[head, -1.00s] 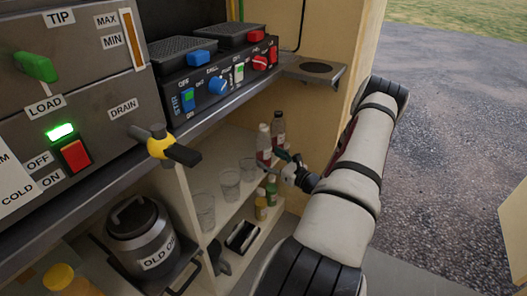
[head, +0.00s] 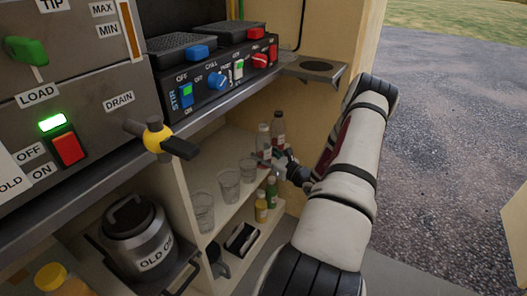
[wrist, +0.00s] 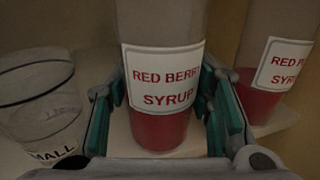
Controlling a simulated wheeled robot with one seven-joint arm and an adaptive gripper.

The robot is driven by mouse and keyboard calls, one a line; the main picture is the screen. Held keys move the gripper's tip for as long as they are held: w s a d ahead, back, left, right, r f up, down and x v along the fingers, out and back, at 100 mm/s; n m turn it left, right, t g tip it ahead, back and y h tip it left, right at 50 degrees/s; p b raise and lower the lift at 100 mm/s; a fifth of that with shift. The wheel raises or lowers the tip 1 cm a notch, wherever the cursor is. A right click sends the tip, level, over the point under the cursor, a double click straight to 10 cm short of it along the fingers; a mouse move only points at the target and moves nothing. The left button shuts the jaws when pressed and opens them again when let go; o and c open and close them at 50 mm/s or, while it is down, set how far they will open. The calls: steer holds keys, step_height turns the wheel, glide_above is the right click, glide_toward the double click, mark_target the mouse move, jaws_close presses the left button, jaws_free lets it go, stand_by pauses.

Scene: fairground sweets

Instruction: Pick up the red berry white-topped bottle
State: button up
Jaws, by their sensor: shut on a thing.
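The red berry syrup bottle (wrist: 160,95) stands upright between my gripper's fingers in the wrist view, with red syrup low in it and a white label. In the head view the white-topped bottle (head: 263,138) stands on the upper shelf under the counter. My gripper (head: 275,158) reaches in from the right at that bottle. In the wrist view my gripper (wrist: 160,112) has its green-padded fingers on both sides of the bottle, shut on it. The bottle's cap is out of the wrist view, and its base appears to be at the shelf.
A second red syrup bottle (wrist: 270,75) with a dark cap (head: 278,125) stands close on the right. A clear cup (wrist: 40,105) marked SMALL stands close on the left. Several clear cups (head: 203,212) line the shelf. A yellow-capped bottle (head: 261,206) stands lower down.

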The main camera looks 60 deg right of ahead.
mark_target(269, 149)
steer(key=shift+r, duration=0.15)
steer(key=shift+s+a+r+p, duration=0.1)
steer(key=shift+r+p, duration=1.05)
steer(key=shift+r, duration=0.6)
steer(key=s+a+r+p, duration=0.1)
steer(key=s+a+p, duration=0.3)
steer(key=s+a, duration=0.5)
steer(key=shift+s, duration=1.8)
